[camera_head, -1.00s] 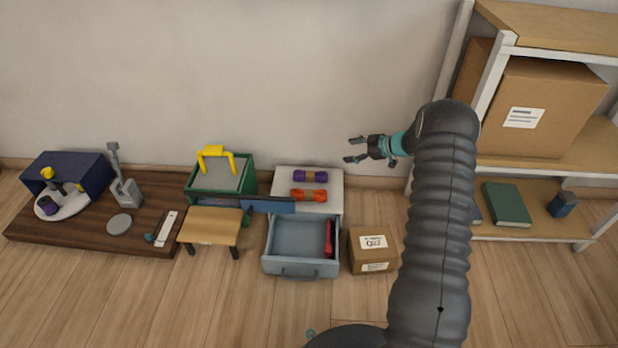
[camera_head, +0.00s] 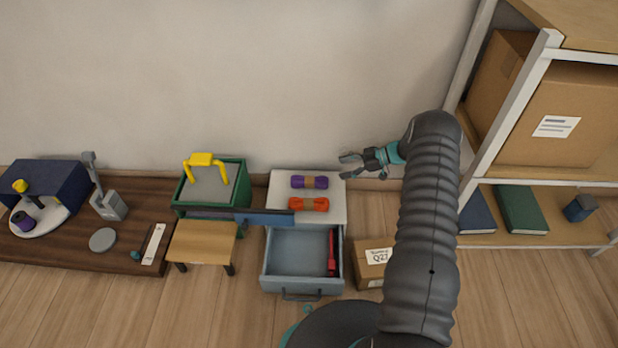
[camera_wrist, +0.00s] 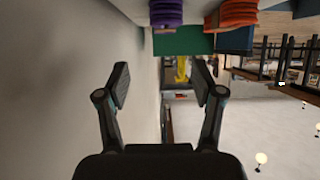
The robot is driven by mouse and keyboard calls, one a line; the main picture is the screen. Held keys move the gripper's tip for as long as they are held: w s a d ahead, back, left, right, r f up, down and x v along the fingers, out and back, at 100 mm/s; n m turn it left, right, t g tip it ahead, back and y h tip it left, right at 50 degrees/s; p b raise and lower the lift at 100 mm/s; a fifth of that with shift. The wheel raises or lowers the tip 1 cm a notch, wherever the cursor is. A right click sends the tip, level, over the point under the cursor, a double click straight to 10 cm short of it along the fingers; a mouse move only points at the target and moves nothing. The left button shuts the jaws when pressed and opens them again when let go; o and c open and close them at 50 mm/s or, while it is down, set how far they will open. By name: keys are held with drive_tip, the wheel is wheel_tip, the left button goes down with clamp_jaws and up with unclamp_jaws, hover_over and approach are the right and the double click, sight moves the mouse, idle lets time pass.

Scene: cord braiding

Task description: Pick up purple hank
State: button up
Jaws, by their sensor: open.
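The purple hank (camera_head: 309,182), with a tan band around its middle, lies on the white top of the drawer unit (camera_head: 333,208). It also shows at the top of the wrist view (camera_wrist: 166,14). An orange-red hank (camera_head: 308,204) lies just in front of it and shows beside it in the wrist view (camera_wrist: 232,14). My gripper (camera_head: 346,166) is to the right of the purple hank, pointing left, open and empty, apart from both hanks. In the wrist view its two fingers (camera_wrist: 160,88) are spread wide with nothing between them.
The drawer (camera_head: 300,258) below is pulled open, with a red item (camera_head: 332,252) inside. A green bin (camera_head: 212,184) with a yellow handle and a small wooden stool (camera_head: 202,243) stand left. A cardboard box (camera_head: 371,262) stands right, near a shelf (camera_head: 540,180). The wall is close behind.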

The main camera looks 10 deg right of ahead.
approach(311, 179)
drive_tip(key=x, duration=0.4)
drive_tip(key=shift+w+a+r, duration=0.1)
drive_tip(key=shift+w+a, duration=0.05)
drive_tip(key=shift+w, duration=0.2)
drive_tip(key=shift+s+f+b+x, duration=0.1)
drive_tip(key=shift+s+b+x, duration=0.1)
drive_tip(key=shift+x, duration=1.1)
drive_tip(key=shift+s+f+b+x, duration=0.1)
drive_tip(key=shift+s+b+x, duration=0.05)
drive_tip(key=shift+x, duration=1.15)
clamp_jaws()
drive_tip(key=shift+r, duration=0.1)
